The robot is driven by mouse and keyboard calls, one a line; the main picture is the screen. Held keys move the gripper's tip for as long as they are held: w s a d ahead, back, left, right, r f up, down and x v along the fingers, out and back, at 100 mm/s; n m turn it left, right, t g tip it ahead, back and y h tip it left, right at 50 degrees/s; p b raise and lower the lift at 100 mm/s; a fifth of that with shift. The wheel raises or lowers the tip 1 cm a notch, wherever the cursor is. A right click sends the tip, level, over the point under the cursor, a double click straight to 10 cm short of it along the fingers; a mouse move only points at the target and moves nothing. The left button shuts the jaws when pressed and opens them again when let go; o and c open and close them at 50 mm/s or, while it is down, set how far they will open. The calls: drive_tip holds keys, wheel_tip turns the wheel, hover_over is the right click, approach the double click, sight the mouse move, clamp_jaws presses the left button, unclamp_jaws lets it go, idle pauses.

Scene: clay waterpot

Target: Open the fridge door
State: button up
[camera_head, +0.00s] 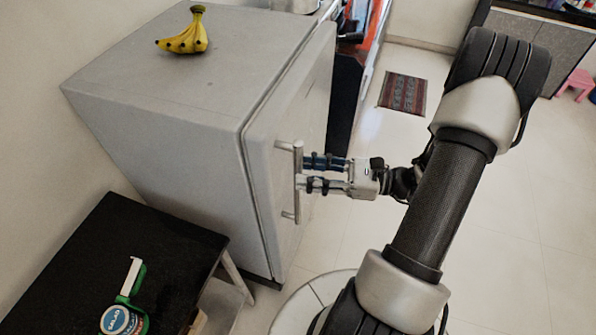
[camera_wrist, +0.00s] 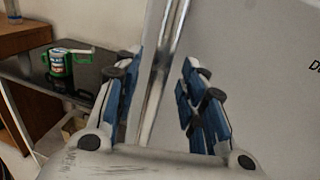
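The light grey fridge (camera_head: 185,90) stands at the left in the head view. Its door (camera_head: 262,190) faces right and looks shut against the body. A vertical metal bar handle (camera_head: 298,205) is on the door; it also shows in the wrist view (camera_wrist: 160,75). My gripper (camera_head: 305,172) points at the handle from the right, its fingertips level with the bar's middle. In the wrist view, its blue-padded fingers are apart, with the bar between them and nearer the left finger. I see space beside the bar; contact with the left finger is unclear.
Bananas (camera_head: 188,35) lie on top of the fridge. A low black table (camera_head: 90,255) with a green-handled can (camera_head: 122,318) stands close to the fridge's front left. A patterned mat (camera_head: 403,94) lies on the tiled floor. The floor to the right is mostly clear.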

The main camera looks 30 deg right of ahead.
drive_tip(key=shift+x, duration=1.5)
drive_tip(key=shift+c, duration=0.2)
clamp_jaws()
